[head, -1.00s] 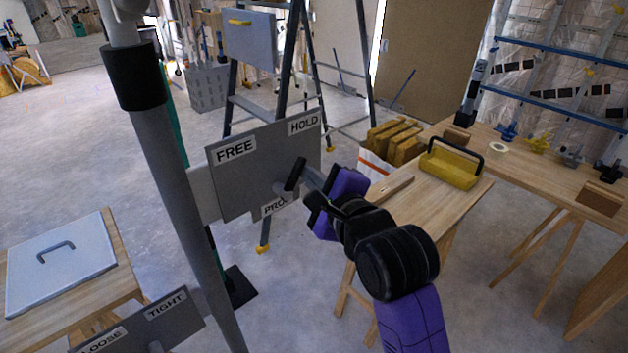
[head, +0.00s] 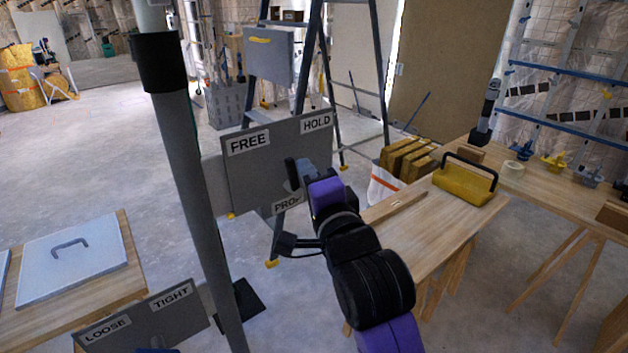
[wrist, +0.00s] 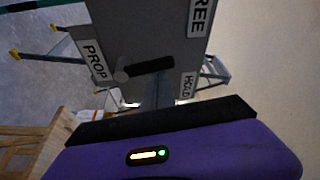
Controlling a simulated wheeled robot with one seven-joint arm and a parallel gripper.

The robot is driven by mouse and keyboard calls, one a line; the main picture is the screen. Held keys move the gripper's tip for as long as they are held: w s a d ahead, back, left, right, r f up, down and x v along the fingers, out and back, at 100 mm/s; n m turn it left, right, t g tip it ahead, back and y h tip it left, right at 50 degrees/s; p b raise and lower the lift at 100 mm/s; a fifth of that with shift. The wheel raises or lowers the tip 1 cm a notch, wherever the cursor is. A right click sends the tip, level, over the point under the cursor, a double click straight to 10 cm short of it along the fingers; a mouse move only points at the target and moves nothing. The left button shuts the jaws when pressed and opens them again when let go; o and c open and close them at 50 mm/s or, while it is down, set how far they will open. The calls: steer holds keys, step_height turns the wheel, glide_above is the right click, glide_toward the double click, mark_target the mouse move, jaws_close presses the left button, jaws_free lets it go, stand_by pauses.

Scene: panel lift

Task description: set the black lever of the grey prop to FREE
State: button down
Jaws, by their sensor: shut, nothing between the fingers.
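The grey prop's plate (head: 262,168) carries the labels FREE at upper left, HOLD at upper right and PROP at the bottom. Its black lever (head: 291,172) points roughly upward, between FREE and HOLD. In the wrist view, turned sideways, the lever (wrist: 152,69) is a short black bar pointing away from PROP, between the other two labels. My gripper (head: 307,171) is shut and empty, at the lever's right, on its HOLD side. In the wrist view its grey fingers (wrist: 158,92) reach close to the lever; I cannot tell if they touch. My wrist hides part of PROP in the head view.
The plate is beside a grey pole (head: 190,170). A second plate (head: 145,318) below reads LOOSE and TIGHT. A grey panel with a handle (head: 72,258) lies on a low table at left. A wooden bench with a yellow toolbox (head: 464,185) stands at right. A stepladder (head: 318,60) stands behind.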

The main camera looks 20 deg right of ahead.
steer(key=n, duration=0.1)
steer(key=a+n+b, duration=0.1)
steer(key=n+t+b, duration=0.1)
steer(key=n, duration=0.1)
steer(key=shift+s+a+f+y, duration=0.2)
steer(key=shift+s+a+y, duration=0.1)
steer(key=shift+y, duration=0.1)
steer(key=shift+a, duration=0.3)
steer(key=shift+s+a, duration=0.1)
steer(key=shift+a, duration=0.05)
